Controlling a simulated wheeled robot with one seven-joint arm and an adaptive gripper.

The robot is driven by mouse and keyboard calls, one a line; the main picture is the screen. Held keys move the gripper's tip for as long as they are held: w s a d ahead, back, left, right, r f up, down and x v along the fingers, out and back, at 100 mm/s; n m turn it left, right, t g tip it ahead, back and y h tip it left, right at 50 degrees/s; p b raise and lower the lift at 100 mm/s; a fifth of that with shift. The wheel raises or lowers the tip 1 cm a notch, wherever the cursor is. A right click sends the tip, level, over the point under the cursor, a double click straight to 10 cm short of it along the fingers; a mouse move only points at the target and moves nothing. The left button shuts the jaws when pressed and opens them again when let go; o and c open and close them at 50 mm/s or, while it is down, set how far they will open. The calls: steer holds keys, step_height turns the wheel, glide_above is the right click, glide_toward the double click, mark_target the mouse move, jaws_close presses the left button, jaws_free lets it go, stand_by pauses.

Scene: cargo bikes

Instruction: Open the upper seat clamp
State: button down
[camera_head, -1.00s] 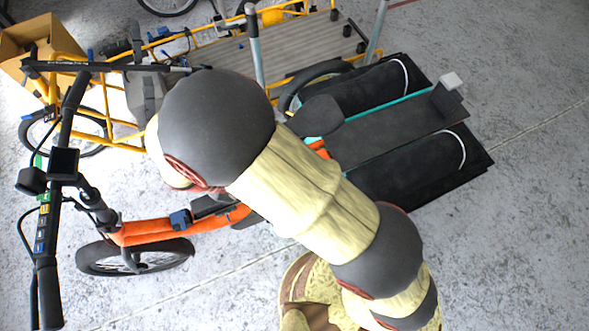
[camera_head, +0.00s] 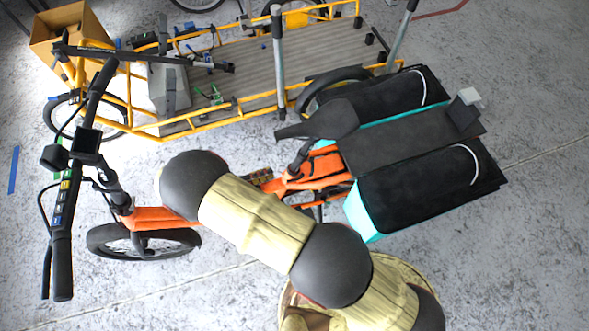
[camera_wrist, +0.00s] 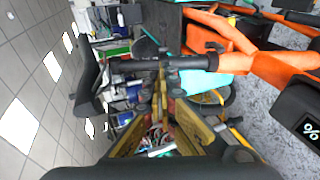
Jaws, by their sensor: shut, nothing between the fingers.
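An orange cargo bike (camera_head: 310,177) stands under my arm. Its black seat (camera_head: 335,119) is uncovered in the head view, with the seat post (camera_head: 299,156) below it. In the wrist view the seat (camera_wrist: 90,80) is at left and the dark post (camera_wrist: 135,66) runs sideways toward the orange frame. A dark collar on the post (camera_wrist: 170,64), perhaps the upper clamp, is just beyond my fingertips. Another clamp with a small lever (camera_wrist: 213,49) is by the frame. My gripper (camera_wrist: 160,88) is shut and empty, close to the post; contact cannot be told. The head view hides it.
Black side bags (camera_head: 430,185) sit behind the seat. A yellow cargo bike (camera_head: 235,75) with a flat deck stands beyond, near a cardboard box (camera_head: 68,30). The handlebar (camera_head: 62,230) is at left. Open concrete floor lies at lower left.

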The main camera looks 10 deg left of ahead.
mark_target(311, 176)
steer(key=s+d+b+x, duration=0.2)
steer(key=x, duration=1)
steer(key=shift+w+d+f, duration=0.15)
steer(key=shift+d, duration=0.1)
steer(key=d+n+t+y+b, duration=0.1)
steer(key=y, duration=0.1)
steer(key=d+n+t+y+b, duration=0.1)
steer(key=n+t+y, duration=0.1)
steer(key=s+d+f+n+t+y+b, duration=0.1)
steer(key=y, duration=0.1)
steer(key=shift+d+f+t+b, duration=0.1)
steer(key=shift+d+t+b, duration=0.2)
steer(key=shift+d+t, duration=0.1)
steer(key=shift+w+d+f+b, duration=0.15)
steer(key=shift+w+d+b, duration=0.05)
steer(key=shift+d+b, duration=0.5)
